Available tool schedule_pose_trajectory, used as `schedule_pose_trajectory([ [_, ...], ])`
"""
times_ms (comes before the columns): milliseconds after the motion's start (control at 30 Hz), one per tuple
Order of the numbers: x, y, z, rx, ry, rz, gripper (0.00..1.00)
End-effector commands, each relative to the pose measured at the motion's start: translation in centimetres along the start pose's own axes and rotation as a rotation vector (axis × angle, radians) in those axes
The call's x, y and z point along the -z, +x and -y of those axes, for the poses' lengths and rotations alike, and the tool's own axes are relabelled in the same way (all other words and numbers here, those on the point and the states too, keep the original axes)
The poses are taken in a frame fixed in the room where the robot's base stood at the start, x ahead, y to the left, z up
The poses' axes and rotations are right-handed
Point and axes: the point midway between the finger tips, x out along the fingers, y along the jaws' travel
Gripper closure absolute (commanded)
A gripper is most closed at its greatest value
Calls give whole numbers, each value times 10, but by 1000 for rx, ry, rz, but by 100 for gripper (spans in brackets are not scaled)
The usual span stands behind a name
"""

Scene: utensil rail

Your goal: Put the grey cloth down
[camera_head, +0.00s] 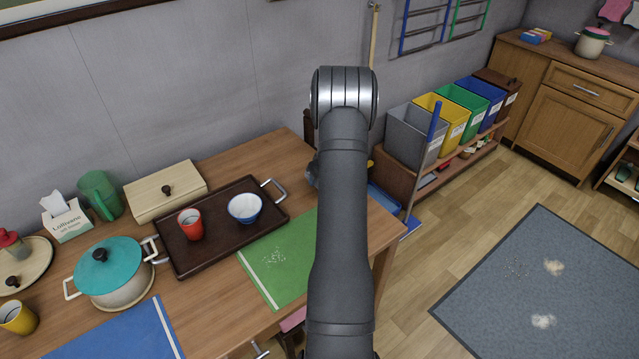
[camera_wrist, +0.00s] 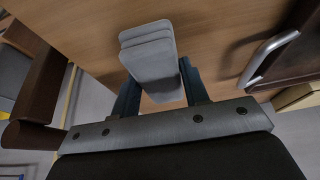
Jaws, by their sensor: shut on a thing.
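The grey cloth (camera_wrist: 148,52) is a folded, layered block between the two dark fingers of my gripper (camera_wrist: 157,84) in the wrist view. My gripper is shut on it, over the wooden table top (camera_wrist: 210,18). I cannot tell whether the cloth touches the table. In the head view my arm hides nearly all of the gripper and cloth, near the far right part of the table (camera_head: 296,148).
The dark tray (camera_head: 213,252) with a red cup (camera_head: 190,224) and a white-blue bowl (camera_head: 245,208) lies left of my arm; its handle (camera_wrist: 268,58) shows close by in the wrist view. A green mat (camera_head: 270,285) with crumbs lies in front. A blue-handled broom (camera_head: 424,165) stands beyond the table's right edge.

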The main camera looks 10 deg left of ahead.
Motion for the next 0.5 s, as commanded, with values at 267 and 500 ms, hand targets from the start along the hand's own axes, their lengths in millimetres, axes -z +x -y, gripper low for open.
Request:
schedule_pose_trajectory([
  [267,-11,25,0,0,-1,-1,92],
  [500,-12,27,0,0,-1,-1,92],
])
